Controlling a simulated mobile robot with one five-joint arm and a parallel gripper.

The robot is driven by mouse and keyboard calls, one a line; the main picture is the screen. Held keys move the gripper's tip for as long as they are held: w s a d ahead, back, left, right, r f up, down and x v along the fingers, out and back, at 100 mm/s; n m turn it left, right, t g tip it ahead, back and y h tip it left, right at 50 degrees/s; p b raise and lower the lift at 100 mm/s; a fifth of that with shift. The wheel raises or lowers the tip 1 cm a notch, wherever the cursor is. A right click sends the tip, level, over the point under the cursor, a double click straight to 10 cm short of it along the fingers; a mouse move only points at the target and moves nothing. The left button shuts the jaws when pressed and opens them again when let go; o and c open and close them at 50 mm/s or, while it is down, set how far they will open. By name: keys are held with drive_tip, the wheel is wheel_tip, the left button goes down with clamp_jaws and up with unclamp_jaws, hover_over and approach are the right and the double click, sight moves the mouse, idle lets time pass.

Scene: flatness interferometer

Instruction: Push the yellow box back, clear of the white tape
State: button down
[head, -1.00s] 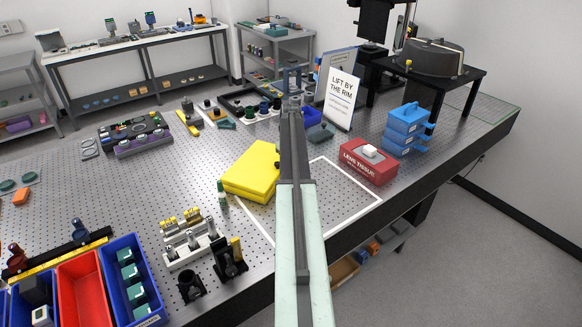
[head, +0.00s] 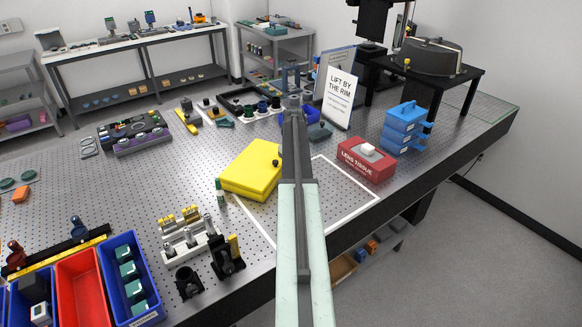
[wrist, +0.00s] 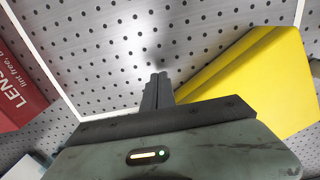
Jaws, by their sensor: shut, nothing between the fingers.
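The yellow box (head: 250,168) lies on the perforated table, left of my arm in the head view. It covers part of the back-left side of the white tape (head: 360,212) outline. A small dark knob shows at its right side. In the wrist view the yellow box (wrist: 265,75) is on the right, and tape (wrist: 45,70) runs down the left. My gripper (wrist: 160,78) is shut and empty, fingers left of the box's near end; I cannot tell whether they touch it.
A red lens tissue box (head: 366,160) stands at the tape's right side. Behind are a sign (head: 338,98) and blue stacked boxes (head: 404,127). A green-white bottle (head: 220,192) stands at the yellow box's front left, near optical mounts (head: 187,236). Table inside the tape is mostly bare.

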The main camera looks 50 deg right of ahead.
wheel_tip(320, 180, up, 10)
drive_tip(key=p, duration=1)
drive_tip(key=shift+s, duration=0.2)
